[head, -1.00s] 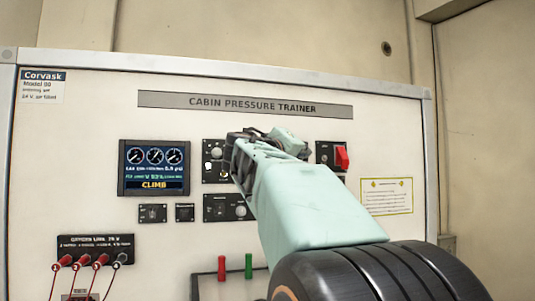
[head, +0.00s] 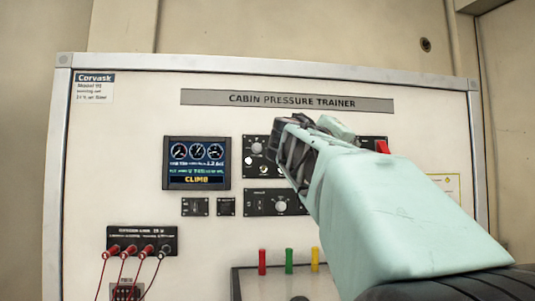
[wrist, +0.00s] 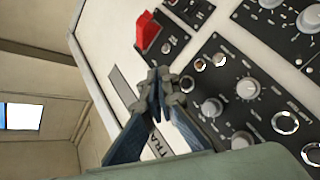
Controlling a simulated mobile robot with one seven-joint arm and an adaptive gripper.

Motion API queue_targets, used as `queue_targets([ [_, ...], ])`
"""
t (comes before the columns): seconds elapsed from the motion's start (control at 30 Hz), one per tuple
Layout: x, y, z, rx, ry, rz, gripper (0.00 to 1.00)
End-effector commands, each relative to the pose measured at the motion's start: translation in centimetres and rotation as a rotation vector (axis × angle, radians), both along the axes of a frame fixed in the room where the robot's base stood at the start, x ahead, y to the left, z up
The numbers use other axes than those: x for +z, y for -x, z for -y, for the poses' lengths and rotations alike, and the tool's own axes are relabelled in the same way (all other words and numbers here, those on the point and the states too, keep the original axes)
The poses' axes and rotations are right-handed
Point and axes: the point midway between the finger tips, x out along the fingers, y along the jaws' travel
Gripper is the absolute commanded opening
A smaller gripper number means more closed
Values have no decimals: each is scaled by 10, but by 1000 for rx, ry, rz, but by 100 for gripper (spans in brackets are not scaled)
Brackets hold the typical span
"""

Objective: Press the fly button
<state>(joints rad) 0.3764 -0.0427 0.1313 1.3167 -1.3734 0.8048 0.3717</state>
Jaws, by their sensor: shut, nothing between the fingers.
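The white cabin pressure trainer panel (head: 110,190) faces me, with its lit display (head: 196,163) reading CLIMB. No label that reads "fly" can be made out, so I cannot tell which control is the fly button. Two small switch plates sit below the display, a left one (head: 195,207) and a right one (head: 226,207). My gripper (head: 284,130) is shut and empty, in front of the upper knob plate (head: 255,150) and hiding its right part. In the wrist view my fingertips (wrist: 162,78) meet near the edge of a dark control plate with knobs (wrist: 212,108). Contact cannot be told.
A red switch (head: 382,147) sits right of my gripper; it also shows in the wrist view (wrist: 148,30). A lower knob plate (head: 265,203) is partly covered by my arm. Red leads hang from a socket block (head: 142,241) at lower left. Coloured posts (head: 289,260) stand below.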

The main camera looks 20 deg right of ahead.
Motion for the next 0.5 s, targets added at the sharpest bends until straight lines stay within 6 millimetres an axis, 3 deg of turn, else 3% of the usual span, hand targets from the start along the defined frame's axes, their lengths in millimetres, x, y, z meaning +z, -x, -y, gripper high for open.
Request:
queue_targets([
  [0.2,-1,18,-5,1,1,0,0],
  [0.5,0,19,-5,1,-1,0,0],
])
